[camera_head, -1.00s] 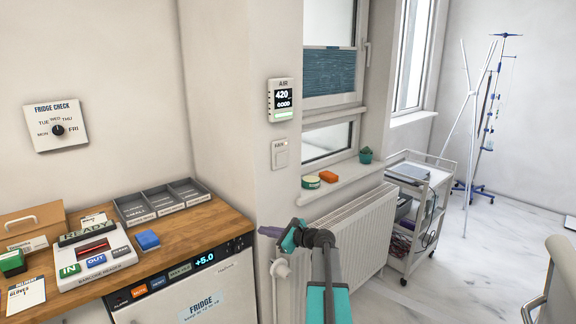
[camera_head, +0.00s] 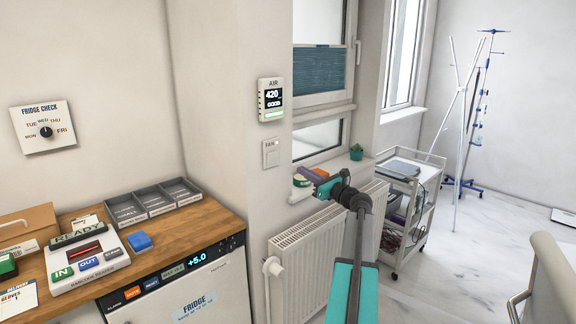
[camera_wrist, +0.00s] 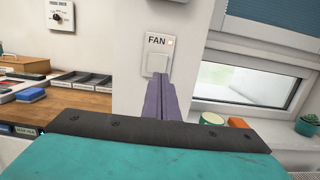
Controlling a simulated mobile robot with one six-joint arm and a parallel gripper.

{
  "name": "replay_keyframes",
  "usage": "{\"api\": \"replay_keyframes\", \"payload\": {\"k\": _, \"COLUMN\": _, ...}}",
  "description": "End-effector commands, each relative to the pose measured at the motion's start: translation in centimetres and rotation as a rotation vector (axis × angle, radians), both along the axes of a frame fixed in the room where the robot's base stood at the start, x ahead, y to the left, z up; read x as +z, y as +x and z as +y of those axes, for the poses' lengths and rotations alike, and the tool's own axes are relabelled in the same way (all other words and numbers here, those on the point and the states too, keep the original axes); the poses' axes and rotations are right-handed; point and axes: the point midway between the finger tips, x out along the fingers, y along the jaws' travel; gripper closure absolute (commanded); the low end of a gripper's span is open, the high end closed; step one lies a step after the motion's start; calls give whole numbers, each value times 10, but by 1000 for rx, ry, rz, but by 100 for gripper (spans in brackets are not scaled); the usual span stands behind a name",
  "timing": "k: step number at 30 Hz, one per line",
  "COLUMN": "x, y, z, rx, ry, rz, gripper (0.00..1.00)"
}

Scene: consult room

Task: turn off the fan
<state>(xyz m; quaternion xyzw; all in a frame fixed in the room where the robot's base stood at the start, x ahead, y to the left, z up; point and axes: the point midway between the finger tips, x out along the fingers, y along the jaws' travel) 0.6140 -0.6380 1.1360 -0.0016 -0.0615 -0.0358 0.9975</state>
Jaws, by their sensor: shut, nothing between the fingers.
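The fan switch (camera_head: 270,153) is a white wall plate with a rocker, below the air monitor on the wall pillar. In the wrist view the switch plate (camera_wrist: 158,52) reads "FAN", with a small light spot at its upper right. My gripper (camera_head: 303,172) is shut and empty, to the right of the switch and a little lower in the head view. In the wrist view the purple fingers of my gripper (camera_wrist: 160,82) point at the switch and overlap the lower part of its rocker. I cannot tell whether they touch it. No fan itself shows.
The air monitor (camera_head: 271,99) reads 420 and GOOD. A radiator (camera_head: 306,256) stands below the window sill. A green tub (camera_wrist: 212,118), an orange block (camera_wrist: 238,122) and a potted plant (camera_wrist: 308,123) stand on the sill. The wooden counter (camera_head: 205,228) is at left.

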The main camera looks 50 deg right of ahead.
Motion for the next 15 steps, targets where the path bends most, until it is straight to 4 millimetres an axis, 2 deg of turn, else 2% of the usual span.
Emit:
{"api": "replay_keyframes", "payload": {"k": 8, "x": 4, "y": 22, "z": -3, "rx": 1, "ry": 0, "rz": 1, "gripper": 100}}
{"api": "replay_keyframes", "payload": {"k": 15, "x": 9, "y": 55, "z": -6, "rx": 1, "ry": -1, "rz": 1, "gripper": 100}}
